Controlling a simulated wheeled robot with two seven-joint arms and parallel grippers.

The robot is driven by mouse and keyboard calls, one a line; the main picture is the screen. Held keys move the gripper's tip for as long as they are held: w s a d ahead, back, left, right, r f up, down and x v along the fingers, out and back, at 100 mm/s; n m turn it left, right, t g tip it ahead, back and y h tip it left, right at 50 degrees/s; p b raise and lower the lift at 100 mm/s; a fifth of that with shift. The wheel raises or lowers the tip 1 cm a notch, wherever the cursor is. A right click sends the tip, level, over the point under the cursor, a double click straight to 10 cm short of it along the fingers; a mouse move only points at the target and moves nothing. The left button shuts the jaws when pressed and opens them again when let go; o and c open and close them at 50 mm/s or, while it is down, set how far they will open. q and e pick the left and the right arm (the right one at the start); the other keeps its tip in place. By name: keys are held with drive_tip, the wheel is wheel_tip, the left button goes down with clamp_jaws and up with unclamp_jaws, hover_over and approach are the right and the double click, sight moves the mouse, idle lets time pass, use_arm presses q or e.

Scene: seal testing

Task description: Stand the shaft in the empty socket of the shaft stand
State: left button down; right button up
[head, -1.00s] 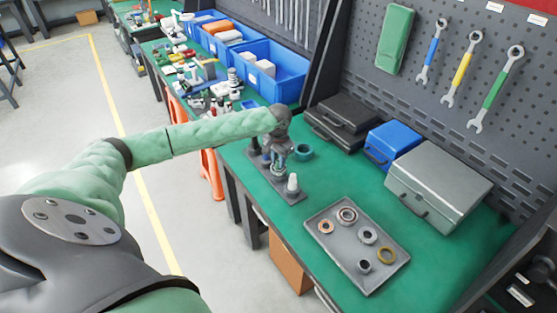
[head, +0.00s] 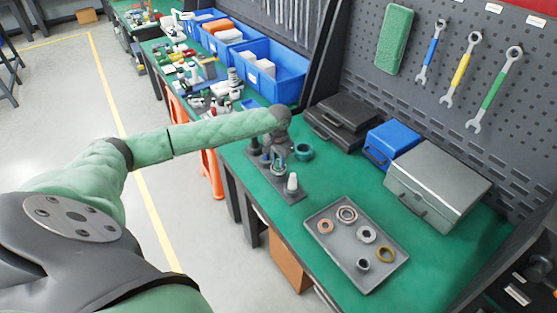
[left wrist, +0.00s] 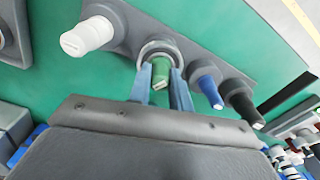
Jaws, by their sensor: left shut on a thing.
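The dark grey shaft stand (head: 289,195) lies on the green bench and also shows across the top of the left wrist view (left wrist: 122,31). It bears a white shaft (left wrist: 87,36), a blue shaft (left wrist: 207,87) and a black shaft (left wrist: 243,107). My left gripper (head: 278,163) is over the stand. In the left wrist view its two fingers (left wrist: 161,88) are shut on a green shaft (left wrist: 160,70) between the white and blue ones. A light metal ring (left wrist: 158,46) shows around the green shaft at the stand. The shaft's seating depth is hidden. My right gripper is out of view.
A teal ring (head: 303,151) lies just right of the stand. A grey tray (head: 340,243) with several rings is nearer the front. Black, blue and grey cases (head: 438,185) stand along the back panel. Blue bins (head: 272,76) stand on the far bench.

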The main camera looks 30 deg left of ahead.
use_arm(q)
drive_tip(key=shift+f+p, duration=0.15)
drive_tip(key=shift+p, duration=0.15)
drive_tip(key=c, duration=1.6)
unclamp_jaws()
drive_tip(key=o, duration=0.6)
drive_tip(key=shift+c, duration=0.2)
drive_tip(key=shift+f, duration=0.1)
